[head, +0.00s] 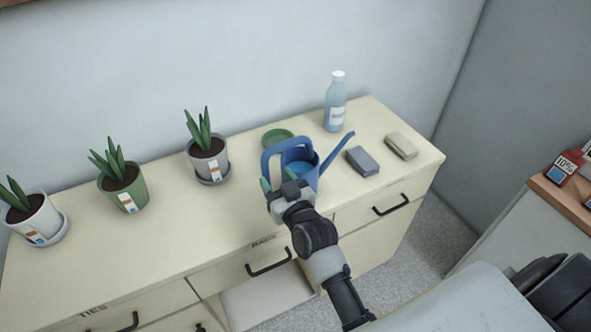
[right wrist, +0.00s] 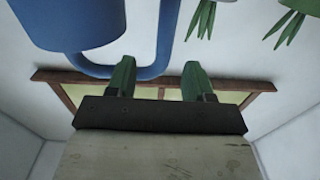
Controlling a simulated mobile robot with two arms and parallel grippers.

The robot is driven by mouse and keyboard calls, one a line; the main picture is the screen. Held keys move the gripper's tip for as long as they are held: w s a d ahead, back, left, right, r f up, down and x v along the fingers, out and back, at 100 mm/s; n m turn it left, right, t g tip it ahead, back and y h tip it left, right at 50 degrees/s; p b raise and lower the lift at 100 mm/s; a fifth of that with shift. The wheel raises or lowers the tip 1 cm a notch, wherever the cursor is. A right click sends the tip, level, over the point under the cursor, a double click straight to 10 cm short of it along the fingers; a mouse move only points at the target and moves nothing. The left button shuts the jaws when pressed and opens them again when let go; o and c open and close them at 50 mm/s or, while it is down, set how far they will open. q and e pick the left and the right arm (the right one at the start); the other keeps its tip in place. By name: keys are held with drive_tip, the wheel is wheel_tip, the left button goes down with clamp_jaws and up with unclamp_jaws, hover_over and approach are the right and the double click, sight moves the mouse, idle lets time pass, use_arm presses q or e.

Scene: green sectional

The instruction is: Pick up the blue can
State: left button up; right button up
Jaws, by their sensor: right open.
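The blue can is a watering can (head: 304,162) with a looped handle and a long spout pointing right. It stands upright on the cream dresser top. My right gripper (head: 284,184) is at the can's near left side, by its handle, and hides part of it. In the right wrist view, the gripper (right wrist: 158,78) is open with its two green fingers apart. The can (right wrist: 75,25) shows there at the upper left, and its handle curves across the space between the fingers. I cannot tell if they touch. My left gripper is not in view.
On the dresser (head: 235,222), a bottle (head: 335,105) and a green dish (head: 278,138) stand behind the can. A dark block (head: 362,160) and a beige block (head: 401,146) lie right of it. Potted plants (head: 208,155) stand left. The dresser's front middle is clear.

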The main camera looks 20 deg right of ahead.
sight(267, 171)
drive_tip(key=w, duration=0.2)
drive_tip(key=w+p, duration=0.1)
drive_tip(key=w, duration=0.2)
drive_tip(key=w+a+f, duration=0.1)
drive_tip(key=w, duration=0.1)
drive_tip(key=shift+w, duration=0.4)
drive_tip(key=shift+r, duration=0.1)
drive_tip(key=shift+s, duration=0.1)
drive_tip(key=shift+c, duration=1.4)
clamp_jaws()
drive_tip(key=shift+r, duration=0.1)
